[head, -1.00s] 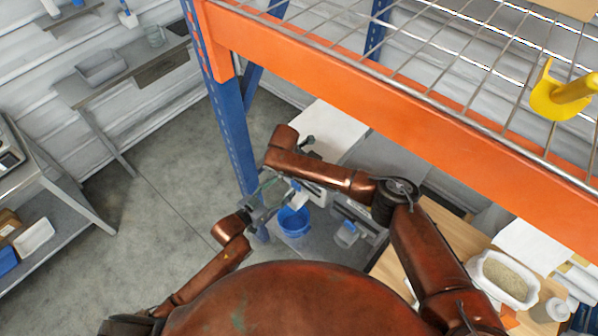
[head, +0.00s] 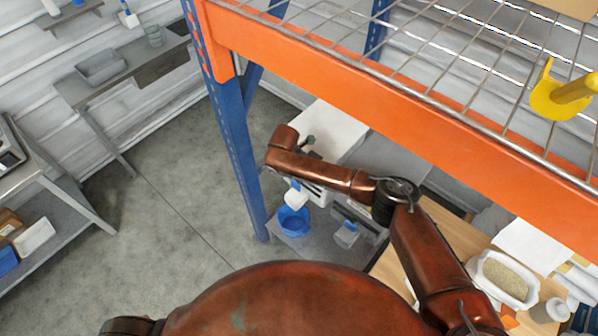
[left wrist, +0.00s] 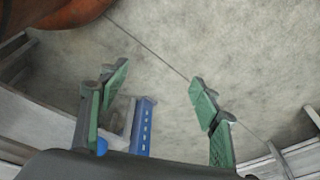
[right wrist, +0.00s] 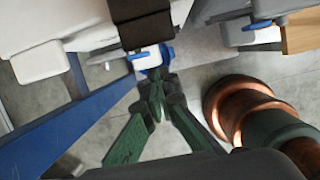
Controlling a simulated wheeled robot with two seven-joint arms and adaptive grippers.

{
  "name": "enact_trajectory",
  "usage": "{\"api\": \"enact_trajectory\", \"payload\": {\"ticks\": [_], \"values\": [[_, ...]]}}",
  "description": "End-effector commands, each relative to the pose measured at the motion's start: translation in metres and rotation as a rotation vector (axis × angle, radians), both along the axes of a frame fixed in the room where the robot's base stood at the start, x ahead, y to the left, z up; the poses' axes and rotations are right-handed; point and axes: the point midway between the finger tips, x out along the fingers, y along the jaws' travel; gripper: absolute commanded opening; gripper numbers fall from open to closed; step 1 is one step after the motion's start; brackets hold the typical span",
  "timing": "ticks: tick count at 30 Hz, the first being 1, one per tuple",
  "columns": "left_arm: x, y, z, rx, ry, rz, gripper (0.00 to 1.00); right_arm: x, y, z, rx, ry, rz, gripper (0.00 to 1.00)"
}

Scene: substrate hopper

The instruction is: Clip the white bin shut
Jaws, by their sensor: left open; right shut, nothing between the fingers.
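A large white bin (head: 338,124) stands behind the blue rack post in the head view, partly covered by my right forearm. In the right wrist view, a white body, probably this bin (right wrist: 60,22), fills the upper left, with a dark strap-like part (right wrist: 140,22) beside it. A small white and blue piece (right wrist: 150,57) sits just beyond my right gripper (right wrist: 157,85), whose fingertips are together and empty. I cannot tell whether they touch it. My left gripper (left wrist: 158,77) is open and empty above the floor, outside the head view.
The blue rack post (head: 236,150) and orange beam (head: 400,110) stand close to my right arm. A white tub of substrate (head: 505,280) rests on the wooden table at right.

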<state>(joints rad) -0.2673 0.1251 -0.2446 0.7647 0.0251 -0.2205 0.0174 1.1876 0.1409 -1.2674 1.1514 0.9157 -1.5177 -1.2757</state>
Motion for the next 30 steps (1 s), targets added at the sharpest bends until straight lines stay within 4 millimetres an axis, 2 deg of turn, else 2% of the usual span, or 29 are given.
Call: {"api": "enact_trajectory", "payload": {"ticks": [1,3,6,9,12,23,26,30], "values": [[-0.030,-0.003,-0.009,0.001,0.046,0.011,0.58,0.000,0.000,0.000,0.000,0.000,0.000,0.00],[-0.062,-0.004,-0.017,0.004,0.094,0.020,0.58,0.000,0.000,0.000,0.000,0.000,0.000,0.00],[-0.093,-0.007,-0.023,0.004,0.139,0.026,0.58,0.000,0.000,0.000,0.000,0.000,0.000,0.00],[-0.107,-0.008,-0.022,0.005,0.161,0.030,0.58,0.000,0.000,0.002,0.001,0.001,-0.001,0.00],[-0.111,-0.008,-0.017,0.005,0.166,0.030,0.58,0.002,-0.002,0.005,0.000,0.001,-0.001,0.00],[-0.111,-0.008,-0.019,0.006,0.166,0.031,0.58,0.002,-0.001,0.006,0.000,0.000,0.000,0.00],[-0.110,-0.008,-0.019,0.005,0.165,0.031,0.58,0.000,0.001,0.014,0.002,0.000,0.001,0.00],[-0.110,-0.008,-0.019,0.005,0.165,0.031,0.58,-0.004,0.004,0.039,0.002,-0.003,0.003,0.00]]}}
